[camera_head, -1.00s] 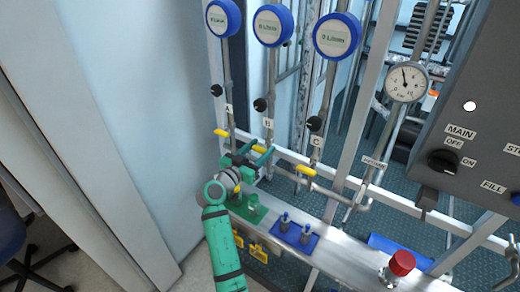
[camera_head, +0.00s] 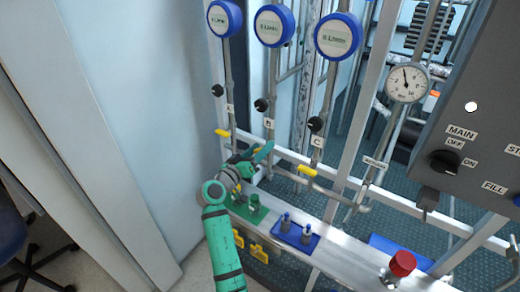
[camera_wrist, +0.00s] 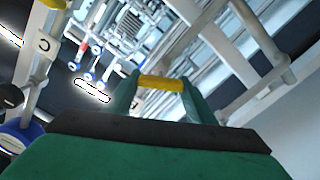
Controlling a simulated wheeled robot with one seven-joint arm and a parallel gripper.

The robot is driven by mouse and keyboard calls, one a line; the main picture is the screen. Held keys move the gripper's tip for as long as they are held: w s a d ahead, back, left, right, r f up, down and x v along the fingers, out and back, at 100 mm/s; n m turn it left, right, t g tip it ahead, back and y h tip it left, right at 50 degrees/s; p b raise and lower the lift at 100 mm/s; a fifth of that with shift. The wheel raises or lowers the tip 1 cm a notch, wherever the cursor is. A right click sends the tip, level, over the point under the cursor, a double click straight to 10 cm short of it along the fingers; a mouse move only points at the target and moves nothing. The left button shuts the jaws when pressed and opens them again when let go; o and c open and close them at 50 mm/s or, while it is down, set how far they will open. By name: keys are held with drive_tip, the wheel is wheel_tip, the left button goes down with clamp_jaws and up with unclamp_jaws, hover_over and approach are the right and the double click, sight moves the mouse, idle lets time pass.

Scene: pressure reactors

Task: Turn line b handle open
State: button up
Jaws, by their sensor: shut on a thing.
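Line B's pipe runs down from a round blue-rimmed gauge past the B label (camera_head: 269,123) in the head view. My green gripper (camera_head: 261,154) is at the lower end of this pipe and hides its yellow handle there. In the wrist view, the yellow line B handle (camera_wrist: 161,84) lies between the two green fingers of my gripper (camera_wrist: 160,92), which are shut on it. The handle crosses the picture nearly level from finger to finger.
The yellow handle of line A (camera_head: 222,133) is close on the left, and that of line C (camera_head: 306,170) on the right. Below are a green tray (camera_head: 236,207), a blue tray (camera_head: 278,236) with small fittings and a red knob (camera_head: 402,263). A grey control panel (camera_head: 480,110) stands at right.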

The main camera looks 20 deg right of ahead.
drive_tip(key=n, duration=0.5)
drive_tip(key=shift+w+a+f+n, duration=0.1)
drive_tip(key=shift+n, duration=0.3)
drive_tip(key=n, duration=0.5)
drive_tip(key=shift+f+n, duration=0.15)
drive_tip(key=shift+n, duration=0.25)
drive_tip(key=o, duration=1)
drive_tip(key=shift+w, duration=0.1)
drive_tip(key=shift+o, duration=0.2)
drive_tip(key=v, duration=1.1)
